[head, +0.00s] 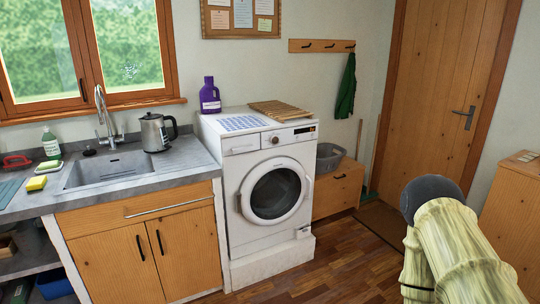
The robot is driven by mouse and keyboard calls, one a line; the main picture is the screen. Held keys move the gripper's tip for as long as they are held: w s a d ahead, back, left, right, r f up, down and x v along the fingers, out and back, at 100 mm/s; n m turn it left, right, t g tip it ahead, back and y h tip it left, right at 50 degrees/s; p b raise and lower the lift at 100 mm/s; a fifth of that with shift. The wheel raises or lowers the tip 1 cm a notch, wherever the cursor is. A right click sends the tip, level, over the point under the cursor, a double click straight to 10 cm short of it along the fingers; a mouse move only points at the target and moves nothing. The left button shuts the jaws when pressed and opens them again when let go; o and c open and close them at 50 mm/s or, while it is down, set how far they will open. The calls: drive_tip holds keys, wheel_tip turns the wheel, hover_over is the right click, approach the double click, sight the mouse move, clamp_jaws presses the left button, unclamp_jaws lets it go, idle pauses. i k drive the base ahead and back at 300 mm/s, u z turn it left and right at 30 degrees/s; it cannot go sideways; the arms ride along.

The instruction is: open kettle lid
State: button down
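The kettle (155,132) is a grey metal one with a black handle on its right side. It stands upright on the counter, between the sink and the washing machine. Its lid (151,116) is on top and looks closed, though it is small in this view. My arm shows at the lower right, far from the kettle. My gripper cannot be made out in the head view.
The grey counter (188,158) holds a sink (108,170) with a tall tap (104,110), a yellow sponge (37,183) and a green bottle (50,144). A washing machine (235,175) with a purple bottle (210,96) on top stands right of the counter. The wooden floor (335,262) in front is clear.

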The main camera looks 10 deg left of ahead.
sight(150, 116)
drive_tip(key=i, duration=2.3)
drive_tip(key=u, duration=1.9)
